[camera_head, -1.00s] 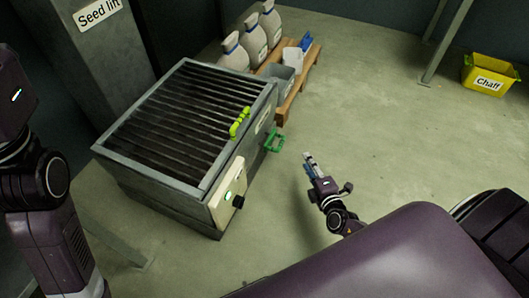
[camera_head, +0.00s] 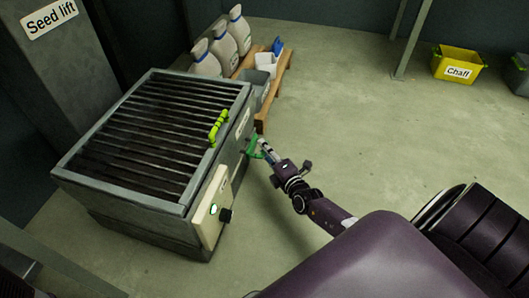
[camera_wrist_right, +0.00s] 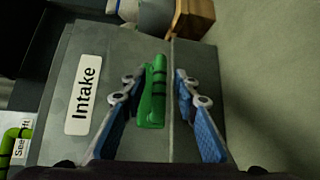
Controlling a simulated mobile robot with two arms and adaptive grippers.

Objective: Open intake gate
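The intake gate's green handle (camera_head: 251,146) sticks out from the right side of the grey metal hopper (camera_head: 72,158), low on the wall. In the right wrist view the green handle (camera_wrist_right: 153,95) stands beside a white "Intake" label (camera_wrist_right: 83,95). My right gripper (camera_head: 264,149) is at the handle and covers part of it. In the wrist view its two blue-padded fingers (camera_wrist_right: 158,90) are apart, one on each side of the handle, with a wider gap on the right. I cannot tell whether the left finger touches. My left gripper is not in view.
A yellow-green handle (camera_head: 218,128) sits on the hopper's slatted top. A control box (camera_head: 208,209) with a dark knob is on the near side. Behind stand sacks (camera_head: 221,46) and a wooden pallet (camera_head: 273,86). Open floor lies right, with a yellow "Chaff" bin (camera_head: 458,64).

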